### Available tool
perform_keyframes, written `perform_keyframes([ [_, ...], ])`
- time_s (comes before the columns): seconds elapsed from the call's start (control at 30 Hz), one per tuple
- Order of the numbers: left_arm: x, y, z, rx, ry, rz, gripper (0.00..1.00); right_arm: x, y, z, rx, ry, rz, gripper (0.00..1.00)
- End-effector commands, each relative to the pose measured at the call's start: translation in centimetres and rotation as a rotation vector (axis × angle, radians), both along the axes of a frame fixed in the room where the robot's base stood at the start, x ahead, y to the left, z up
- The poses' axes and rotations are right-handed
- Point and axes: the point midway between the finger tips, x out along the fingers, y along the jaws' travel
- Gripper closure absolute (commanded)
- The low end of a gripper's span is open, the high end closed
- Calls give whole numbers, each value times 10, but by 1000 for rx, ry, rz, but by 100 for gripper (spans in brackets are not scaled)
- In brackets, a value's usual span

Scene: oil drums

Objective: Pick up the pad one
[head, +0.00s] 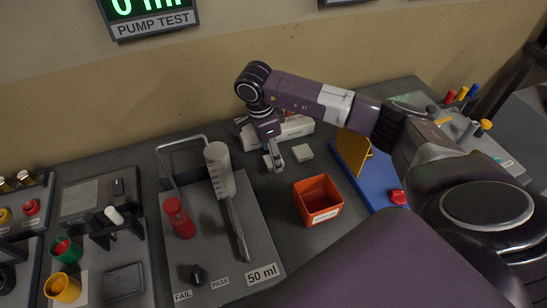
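My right gripper (273,161) points down at the back of the bench, just left of a small pale square pad (303,152) that lies flat on the bench. A second pale patch, perhaps another pad, shows at the fingertips, partly hidden by the fingers. I cannot tell whether the fingers are open or shut on it. No label is readable on the pads. My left gripper is out of view.
A white box (297,128) lies behind the gripper. An orange bin (318,201) stands in front, with a blue base bearing a yellow plate (352,153) to its right. A grey test stand with a measuring cylinder (218,170) stands left. Dark bench shows between them.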

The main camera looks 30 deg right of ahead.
Motion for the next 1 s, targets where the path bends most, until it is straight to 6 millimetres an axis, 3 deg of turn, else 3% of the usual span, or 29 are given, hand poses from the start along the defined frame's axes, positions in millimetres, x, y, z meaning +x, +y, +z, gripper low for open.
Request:
perform_keyframes([
  [0.1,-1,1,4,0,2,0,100,-1,-2,-10,-1,1,0,42],
  [0.37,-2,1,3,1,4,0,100,0,-2,-13,-1,-1,1,43],
  [0.67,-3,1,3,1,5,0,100,0,-2,-13,-1,0,0,76],
  [1.0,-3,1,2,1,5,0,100,0,-2,-11,0,-1,0,76],
])
